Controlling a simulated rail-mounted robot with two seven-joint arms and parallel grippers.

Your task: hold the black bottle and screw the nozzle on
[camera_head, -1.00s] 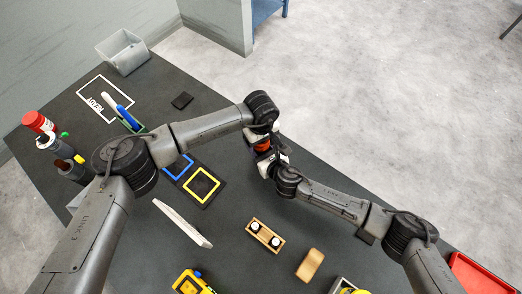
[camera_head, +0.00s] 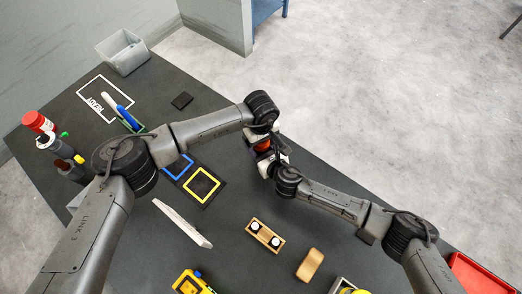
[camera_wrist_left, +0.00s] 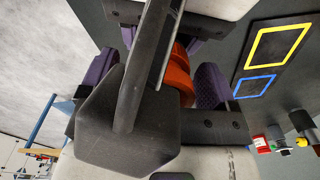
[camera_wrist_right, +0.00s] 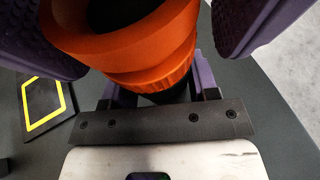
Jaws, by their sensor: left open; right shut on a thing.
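The orange nozzle (camera_wrist_right: 150,55) is large in the right wrist view, with a wide open rim and a ribbed collar. A little of a dark body, apparently the black bottle (camera_wrist_right: 168,97), shows below the collar; the rest is hidden. Whether the threads are engaged cannot be told. My right gripper (camera_head: 272,166) is shut on the black bottle, facing my left gripper. My left gripper (camera_head: 262,147) is open at the orange nozzle. In the left wrist view its purple pads stand on either side of the nozzle (camera_wrist_left: 180,77), which a dark arm part partly covers.
A mat with blue and yellow squares (camera_head: 213,204) lies left of the grippers. A white bar (camera_head: 182,222), wooden rack (camera_head: 250,232), wooden block (camera_head: 309,265) and yellow device (camera_head: 190,284) lie nearer. A grey bin (camera_head: 122,68) stands far left, a red tray (camera_head: 484,272) at right.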

